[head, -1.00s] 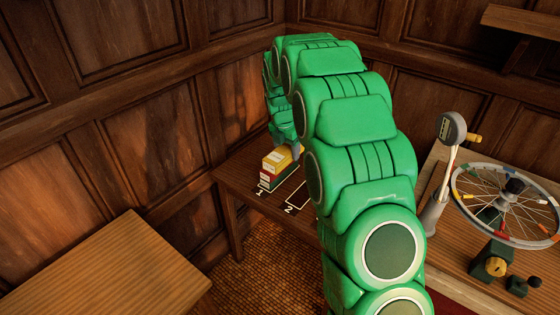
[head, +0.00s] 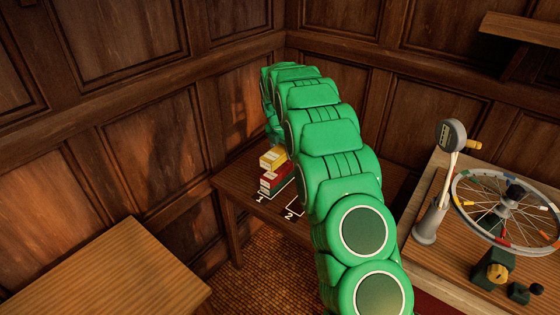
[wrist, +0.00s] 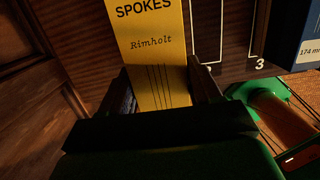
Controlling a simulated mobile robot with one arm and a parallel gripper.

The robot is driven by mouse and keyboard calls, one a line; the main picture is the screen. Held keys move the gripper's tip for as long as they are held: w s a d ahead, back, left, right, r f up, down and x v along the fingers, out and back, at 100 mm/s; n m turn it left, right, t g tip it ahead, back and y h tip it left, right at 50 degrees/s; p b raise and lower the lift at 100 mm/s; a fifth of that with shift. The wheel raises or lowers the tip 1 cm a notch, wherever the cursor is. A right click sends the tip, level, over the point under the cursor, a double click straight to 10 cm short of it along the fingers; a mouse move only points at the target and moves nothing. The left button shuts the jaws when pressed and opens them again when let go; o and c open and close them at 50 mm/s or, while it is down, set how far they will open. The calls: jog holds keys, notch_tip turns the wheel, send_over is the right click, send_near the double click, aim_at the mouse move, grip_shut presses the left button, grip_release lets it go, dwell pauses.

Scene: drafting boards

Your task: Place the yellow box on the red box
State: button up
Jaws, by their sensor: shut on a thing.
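The yellow box (head: 271,159), printed "SPOKES" and "Rimholt", is between the two dark fingers of my gripper (wrist: 165,90) in the wrist view, where the yellow box (wrist: 158,45) fills the space between them. My gripper is shut on it. In the head view the yellow box is over the red box (head: 273,182), set slightly to the left and back. I cannot tell whether the two touch. The red box stands on the far table at the outline marked 1. My green arm hides the fingers in the head view, and the red box cannot be made out in the wrist view.
The far table (head: 232,181) has further white outlines, marked 2 and 3. A blue box (wrist: 301,35) stands near 3 in the wrist view. A bare wooden board (head: 110,270) is at the left. A spoked wheel (head: 505,205) and a dial gauge (head: 452,135) are at the right.

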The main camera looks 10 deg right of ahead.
jog(key=shift+w+a+f, duration=0.1)
jog(key=shift+w+f, duration=1.1)
jog(key=shift+f, duration=0.3)
jog(key=shift+w+f, duration=1.2)
jog(key=shift+f, duration=1.75)
jog(key=shift+f, duration=0.1)
jog(key=o, duration=1.2)
